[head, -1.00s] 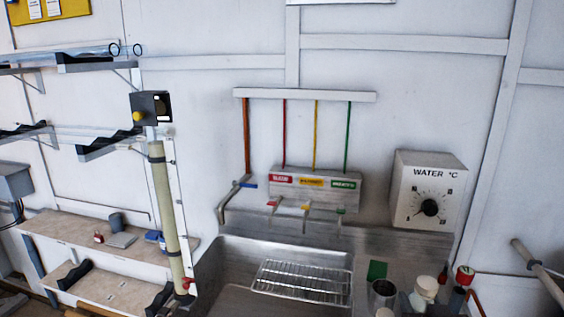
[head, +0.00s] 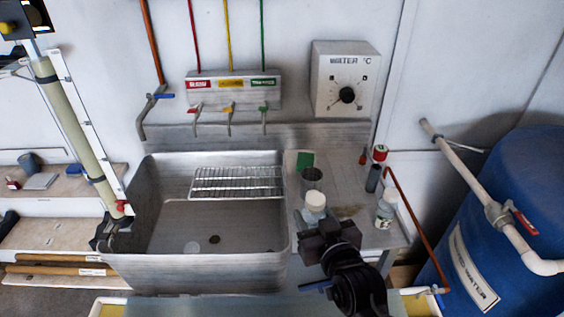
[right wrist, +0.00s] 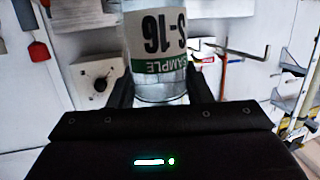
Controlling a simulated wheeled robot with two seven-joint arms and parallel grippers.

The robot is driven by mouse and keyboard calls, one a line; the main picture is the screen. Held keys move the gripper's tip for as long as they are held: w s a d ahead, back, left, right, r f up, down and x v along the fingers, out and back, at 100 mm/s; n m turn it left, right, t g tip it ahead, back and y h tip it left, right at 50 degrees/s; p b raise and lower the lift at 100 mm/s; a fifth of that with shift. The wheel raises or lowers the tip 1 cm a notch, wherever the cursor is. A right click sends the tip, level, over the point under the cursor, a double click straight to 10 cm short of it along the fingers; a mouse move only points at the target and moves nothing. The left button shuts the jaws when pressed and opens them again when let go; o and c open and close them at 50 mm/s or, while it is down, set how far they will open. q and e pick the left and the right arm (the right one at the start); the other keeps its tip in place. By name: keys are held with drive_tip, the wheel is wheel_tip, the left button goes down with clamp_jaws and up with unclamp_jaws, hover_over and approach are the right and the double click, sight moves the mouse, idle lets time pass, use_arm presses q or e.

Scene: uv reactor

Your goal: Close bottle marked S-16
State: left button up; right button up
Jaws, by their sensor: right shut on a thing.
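My right gripper (head: 318,225) is shut on a clear bottle (head: 314,210) at the front of the steel counter, right of the sink. In the right wrist view, the bottle (right wrist: 158,85) stands between the two fingers, and its label reads S-16 SAMPLE, upside down in the picture. In the head view a white top (head: 315,199) shows on it; I cannot tell whether this is a seated cap. The bottle's other end is cut off in the wrist view. My left gripper is not in view.
A metal cup (head: 311,179) stands behind the held bottle. Another white-topped bottle (head: 385,212) and a dark cylinder (head: 374,179) stand to the right. A blue tank (head: 525,200) blocks the right.

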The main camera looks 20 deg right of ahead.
drive_tip(key=s+a+f+n+g+y, duration=0.2)
drive_tip(key=a+n+g+y, duration=0.1)
drive_tip(key=a+n+y, duration=0.4)
drive_tip(key=a+y, duration=0.3)
drive_tip(key=a, duration=0.4)
drive_tip(key=shift+n+g, duration=0.3)
drive_tip(key=shift+n, duration=0.1)
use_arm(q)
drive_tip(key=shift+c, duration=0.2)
use_arm(e)
clamp_jaws()
